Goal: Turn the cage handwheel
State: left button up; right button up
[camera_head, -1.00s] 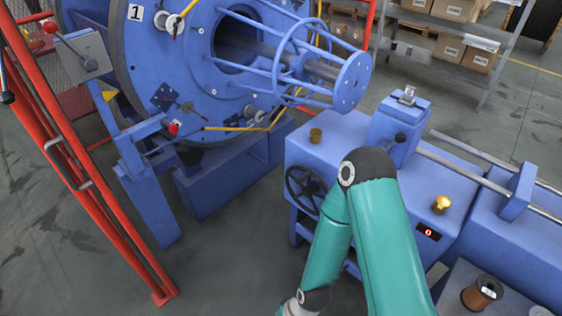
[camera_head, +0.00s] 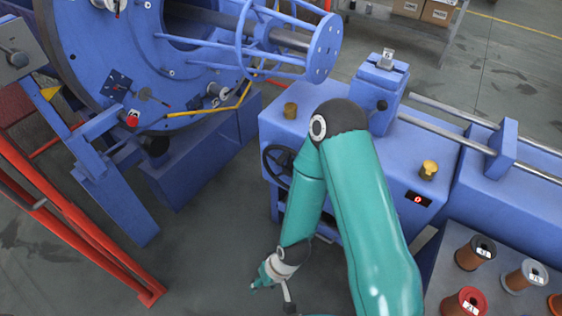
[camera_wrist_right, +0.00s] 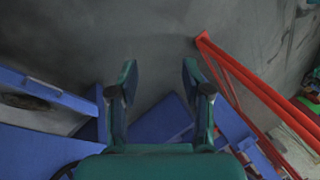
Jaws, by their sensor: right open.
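A black spoked handwheel (camera_head: 278,165) is on the front of the blue machine cabinet, partly hidden behind my right arm. The blue cage (camera_head: 262,42) of rods and rings juts from the big blue disc at the upper left. My right gripper (camera_head: 268,286) hangs low in front of the cabinet, below the handwheel and apart from it. In the right wrist view, the right gripper's two fingers (camera_wrist_right: 159,75) are spread with nothing between them. My left gripper is out of view.
Red guard rails (camera_head: 75,220) stand at the left. A grey table with several spools (camera_head: 475,252) is at the lower right. Open floor (camera_head: 205,255) lies between rails and cabinet.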

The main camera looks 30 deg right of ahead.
jog(key=w+d+f+m+t+h+b, duration=0.1)
jog(key=w+d+f+m+t+b, duration=0.2)
jog(key=w+b, duration=0.6)
jog(key=m+t+h+b, duration=1.05)
jog(key=m+b, duration=0.55)
jog(key=b, duration=1.3)
send_near(282, 160)
jog(key=shift+m+t+y, duration=0.35)
jog(key=shift+m+t, duration=0.15)
jog(key=shift+t, duration=0.35)
jog(key=p+x, duration=0.3)
jog(key=p, duration=0.2)
jog(key=f+p+x, duration=0.1)
jog(key=p+x, duration=0.3)
jog(key=p, duration=0.2)
jog(key=d+f+p+x, duration=0.1)
jog(key=p+x, duration=0.3)
jog(key=p, duration=0.1)
jog(key=shift+s, duration=0.15)
jog(key=shift+f, duration=0.1)
grip_shut()
